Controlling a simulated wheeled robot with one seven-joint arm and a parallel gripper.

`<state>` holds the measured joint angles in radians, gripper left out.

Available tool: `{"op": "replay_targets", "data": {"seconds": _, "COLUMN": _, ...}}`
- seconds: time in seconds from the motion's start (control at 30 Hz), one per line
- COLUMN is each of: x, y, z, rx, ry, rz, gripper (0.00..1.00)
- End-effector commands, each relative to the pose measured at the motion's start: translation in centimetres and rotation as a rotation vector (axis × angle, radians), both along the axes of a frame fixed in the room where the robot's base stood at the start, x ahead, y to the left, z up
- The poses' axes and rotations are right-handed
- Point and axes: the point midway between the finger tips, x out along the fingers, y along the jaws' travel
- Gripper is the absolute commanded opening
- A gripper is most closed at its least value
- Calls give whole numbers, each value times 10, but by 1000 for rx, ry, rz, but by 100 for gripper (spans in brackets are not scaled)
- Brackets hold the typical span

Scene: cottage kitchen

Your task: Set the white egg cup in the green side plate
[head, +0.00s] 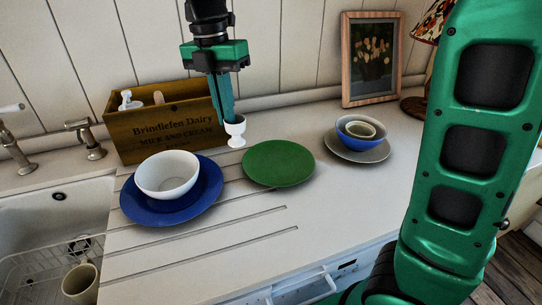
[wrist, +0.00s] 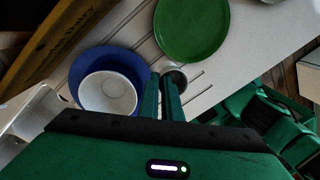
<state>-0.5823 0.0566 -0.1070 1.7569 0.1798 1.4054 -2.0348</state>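The white egg cup (head: 236,131) is upright beside the wooden box, behind and left of the green side plate (head: 279,163). My gripper (head: 229,117) points down at the cup's rim, its fingers close together. In the wrist view the fingertips (wrist: 161,75) meet the near left edge of the egg cup (wrist: 176,75), and it appears pinched by its rim. I cannot tell whether its foot touches the counter. The green plate is empty and also shows in the wrist view (wrist: 192,28).
A blue plate (head: 133,209) with a white bowl (head: 167,174) is left of the green plate. A grey plate (head: 366,155) with stacked bowls is to its right. The wooden box (head: 165,133) stands behind. The sink (head: 45,220) is at left; the counter front is clear.

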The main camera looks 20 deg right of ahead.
Motion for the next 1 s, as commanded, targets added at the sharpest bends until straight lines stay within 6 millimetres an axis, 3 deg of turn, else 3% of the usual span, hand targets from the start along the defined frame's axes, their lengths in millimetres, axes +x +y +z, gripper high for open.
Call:
{"op": "replay_targets", "data": {"seconds": 0.17, "x": 3, "y": -19, "z": -12, "rx": -2, "ry": 1, "rz": -2, "gripper": 0}}
{"op": "replay_targets", "data": {"seconds": 0.6, "x": 16, "y": -94, "z": -61, "rx": -1, "ry": 2, "rz": 7, "gripper": 0}}
{"op": "replay_targets", "data": {"seconds": 0.77, "x": 19, "y": -107, "z": -69, "rx": -1, "ry": 1, "rz": 8, "gripper": 0}}
{"op": "replay_targets", "data": {"seconds": 1.0, "x": 18, "y": -109, "z": -87, "rx": -1, "ry": 3, "rz": 9, "gripper": 0}}
